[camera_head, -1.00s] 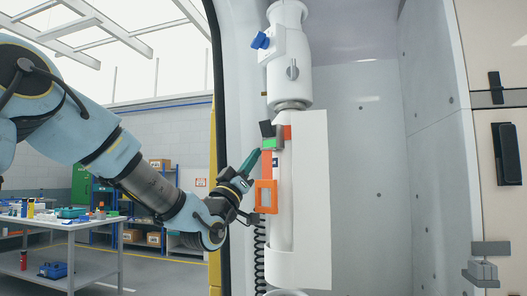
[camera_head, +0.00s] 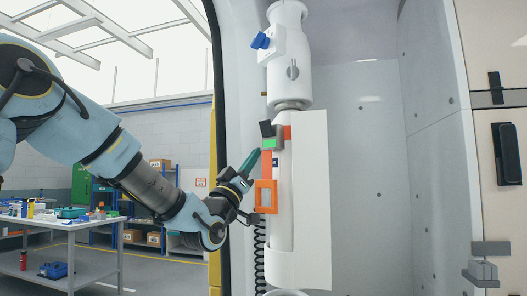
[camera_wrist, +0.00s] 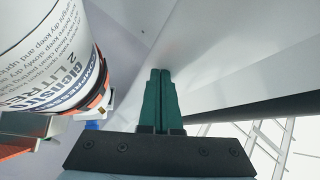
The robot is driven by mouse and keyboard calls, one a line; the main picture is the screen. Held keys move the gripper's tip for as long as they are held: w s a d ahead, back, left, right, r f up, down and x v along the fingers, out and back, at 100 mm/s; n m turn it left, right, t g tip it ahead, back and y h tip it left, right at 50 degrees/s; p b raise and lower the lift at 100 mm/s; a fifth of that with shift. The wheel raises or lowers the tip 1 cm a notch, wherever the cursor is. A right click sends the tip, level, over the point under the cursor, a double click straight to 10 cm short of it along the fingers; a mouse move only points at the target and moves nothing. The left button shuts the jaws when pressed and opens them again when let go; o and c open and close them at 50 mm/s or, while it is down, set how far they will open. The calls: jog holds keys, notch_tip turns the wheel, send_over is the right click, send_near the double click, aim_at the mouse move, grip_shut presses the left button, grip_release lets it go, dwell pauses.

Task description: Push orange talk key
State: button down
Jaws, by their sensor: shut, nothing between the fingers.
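An orange handset-like unit (camera_head: 265,196) with a pale panel in an orange frame is fixed to the left side of a white column. Above it are a green block (camera_head: 269,144), a black tab (camera_head: 267,129) and an orange strip (camera_head: 286,132). I cannot tell which orange part is the talk key. My gripper (camera_head: 255,154) has teal fingers that point up and right, their tips just left of and below the green block; I cannot tell whether they touch it. In the wrist view its fingers (camera_wrist: 160,75) are pressed together, empty, in front of a pale surface.
A white column fixture with a blue knob (camera_head: 261,41) stands above. A black coiled cord (camera_head: 259,250) hangs below the orange unit. In the wrist view, a white printed cylinder (camera_wrist: 45,50) is close on the left. A workbench (camera_head: 70,225) stands far left.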

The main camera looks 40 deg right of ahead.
dwell(0.3)
jog(key=shift+w+d+f+b, duration=0.1)
jog(key=shift+w+d+b, duration=0.25)
jog(key=shift+d+b, duration=0.15)
jog(key=shift+w+d, duration=0.1)
dwell(0.5)
jog(key=shift+s+a+b, duration=0.35)
jog(key=shift+a+b, duration=0.2)
jog(key=shift+b, duration=0.05)
jog(key=shift+s+a, duration=0.1)
